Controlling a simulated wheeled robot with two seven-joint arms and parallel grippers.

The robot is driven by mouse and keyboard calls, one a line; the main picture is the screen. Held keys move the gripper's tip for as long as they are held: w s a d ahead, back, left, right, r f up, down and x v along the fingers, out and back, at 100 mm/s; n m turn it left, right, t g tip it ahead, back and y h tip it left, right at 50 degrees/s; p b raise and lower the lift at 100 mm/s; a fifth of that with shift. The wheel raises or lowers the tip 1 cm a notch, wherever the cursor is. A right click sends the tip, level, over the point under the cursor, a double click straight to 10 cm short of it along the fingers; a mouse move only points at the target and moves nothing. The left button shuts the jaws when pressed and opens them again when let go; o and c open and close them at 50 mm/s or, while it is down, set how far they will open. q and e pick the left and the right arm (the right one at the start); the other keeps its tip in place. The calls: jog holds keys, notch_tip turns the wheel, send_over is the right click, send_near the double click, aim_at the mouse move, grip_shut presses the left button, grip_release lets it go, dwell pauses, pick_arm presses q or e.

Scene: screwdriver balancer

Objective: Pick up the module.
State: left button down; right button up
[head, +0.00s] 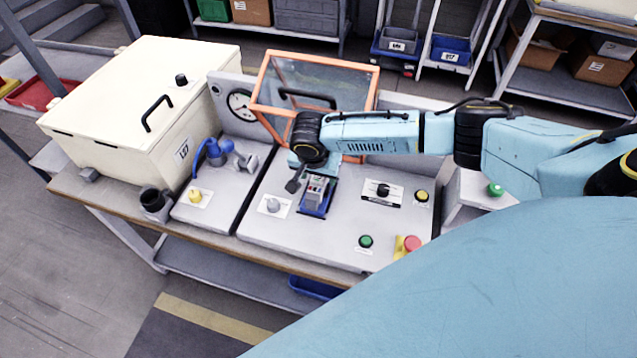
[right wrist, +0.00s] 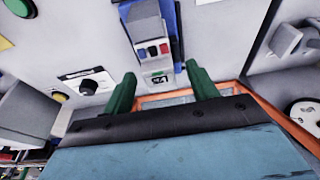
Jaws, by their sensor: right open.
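The module (head: 318,188) is a small grey block with coloured parts on its face. It sits in a blue holder (head: 305,210) on the grey bench panel, below my right gripper (head: 307,178). In the right wrist view the module (right wrist: 153,47) shows red and blue patches and a label at its near end. The two green fingers of my right gripper (right wrist: 159,78) are spread apart, one on each side of the module's near end, with visible gaps. The gripper is open and empty. In the head view the gripper partly hides the module. My left gripper is not in view.
An orange-framed clear guard (head: 318,58) stands open behind my right wrist. A black knob (head: 383,190), green button (head: 366,241) and red button (head: 411,243) lie to the right. A cream box (head: 140,100) and a gauge (head: 240,105) stand left.

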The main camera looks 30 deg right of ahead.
jog(key=shift+d+f, duration=0.1)
jog(key=shift+f, duration=0.35)
grip_shut()
jog(key=shift+r, duration=0.1)
